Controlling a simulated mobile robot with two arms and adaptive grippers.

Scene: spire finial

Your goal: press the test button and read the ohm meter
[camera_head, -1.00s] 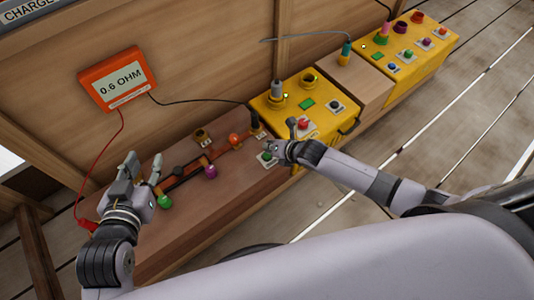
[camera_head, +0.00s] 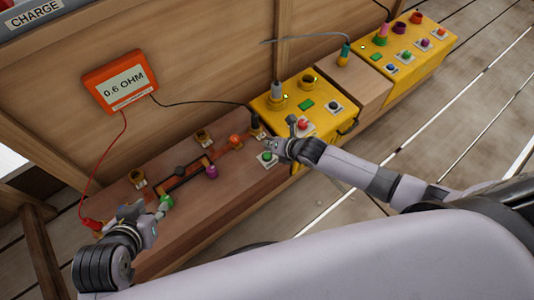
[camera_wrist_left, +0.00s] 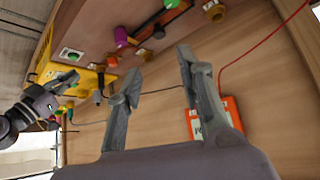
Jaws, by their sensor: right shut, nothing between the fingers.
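The orange ohm meter (camera_head: 113,100) hangs on the wooden back wall and reads 0.6 OHM. It also shows partly behind a finger in the left wrist view (camera_wrist_left: 229,106). A green button (camera_head: 267,158) on a white plate sits at the right end of the wooden bench; its label is too small to read. My right gripper (camera_head: 269,145) is shut and empty just above and beside this button; I cannot tell whether it touches. My left gripper (camera_head: 152,205) is low over the bench's left end, beside a green knob (camera_head: 166,202). Its fingers are apart and empty in the wrist view (camera_wrist_left: 158,68).
A red lead runs from the meter to a red clip (camera_head: 91,224) at the bench's left end. A black lead runs to a post (camera_head: 256,127) on the right. Dark bars, a purple knob (camera_head: 212,171) and an orange knob (camera_head: 235,140) lie between. Yellow boxes (camera_head: 338,124) stand right.

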